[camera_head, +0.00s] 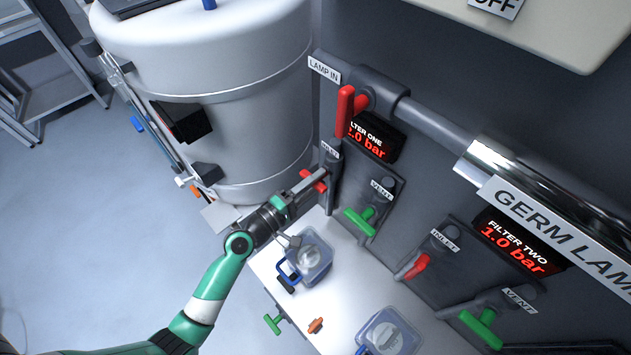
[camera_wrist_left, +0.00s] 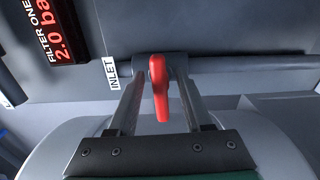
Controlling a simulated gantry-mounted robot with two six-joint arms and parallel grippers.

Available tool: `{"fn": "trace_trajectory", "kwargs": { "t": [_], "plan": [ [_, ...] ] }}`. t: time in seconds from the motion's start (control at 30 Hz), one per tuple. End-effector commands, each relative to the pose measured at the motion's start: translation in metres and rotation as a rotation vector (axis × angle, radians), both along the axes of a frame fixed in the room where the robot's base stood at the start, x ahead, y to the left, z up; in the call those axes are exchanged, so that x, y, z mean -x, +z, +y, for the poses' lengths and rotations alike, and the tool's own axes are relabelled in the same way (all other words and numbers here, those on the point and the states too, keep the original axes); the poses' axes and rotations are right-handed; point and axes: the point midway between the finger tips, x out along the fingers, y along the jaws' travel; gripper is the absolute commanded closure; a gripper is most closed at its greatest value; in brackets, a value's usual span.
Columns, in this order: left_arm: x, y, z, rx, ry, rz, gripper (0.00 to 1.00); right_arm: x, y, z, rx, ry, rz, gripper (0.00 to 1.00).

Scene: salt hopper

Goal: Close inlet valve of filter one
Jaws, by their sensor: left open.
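The filter one inlet valve has a red handle (camera_head: 309,180) on a grey pipe beside the INLET label (camera_head: 329,149). In the left wrist view the red handle (camera_wrist_left: 160,90) points toward my wrist, across the horizontal pipe. My left gripper (camera_head: 318,181) is at this handle. In the wrist view the open fingers of the left gripper (camera_wrist_left: 160,82) stand on either side of the handle, with visible gaps. The filter one display (camera_head: 370,140) reads about 2.0 bar and is partly hidden in the head view. My right gripper is not in view.
A red lamp inlet handle (camera_head: 345,110) stands just above. A green vent handle (camera_head: 358,222) is to the right. Filter two has a red inlet handle (camera_head: 417,267) and a green vent handle (camera_head: 481,328). A large white tank (camera_head: 225,100) stands close on the left.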

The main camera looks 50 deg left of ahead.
Motion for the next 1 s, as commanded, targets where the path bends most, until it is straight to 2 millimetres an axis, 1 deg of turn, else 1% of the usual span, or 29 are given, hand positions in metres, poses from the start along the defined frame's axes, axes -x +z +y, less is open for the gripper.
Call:
{"fn": "trace_trajectory", "kwargs": {
  "t": [0.13,0.23,0.37,0.5,0.6,0.7,0.8,1.0],
  "plan": [
    [0.003,0.000,0.000,0.000,0.001,0.000,0.50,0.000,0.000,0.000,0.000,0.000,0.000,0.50],
    [0.014,-0.001,0.001,0.001,0.001,0.002,0.50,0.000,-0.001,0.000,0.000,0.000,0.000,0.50],
    [0.042,-0.003,0.001,0.002,0.003,0.002,0.50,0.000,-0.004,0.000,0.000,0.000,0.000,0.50],
    [0.077,-0.004,0.003,0.001,0.005,0.003,0.50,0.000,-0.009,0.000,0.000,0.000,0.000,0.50],
    [0.097,-0.003,0.003,0.002,0.005,0.002,0.50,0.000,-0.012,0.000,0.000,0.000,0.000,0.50],
    [0.110,-0.002,0.003,0.001,0.003,0.001,0.50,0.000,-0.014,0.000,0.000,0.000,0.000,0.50],
    [0.116,-0.001,0.002,0.000,0.001,0.000,0.50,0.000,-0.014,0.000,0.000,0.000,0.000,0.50],
    [0.116,0.000,0.002,-0.001,0.000,0.000,0.50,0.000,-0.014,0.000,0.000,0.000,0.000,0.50]
  ]
}}
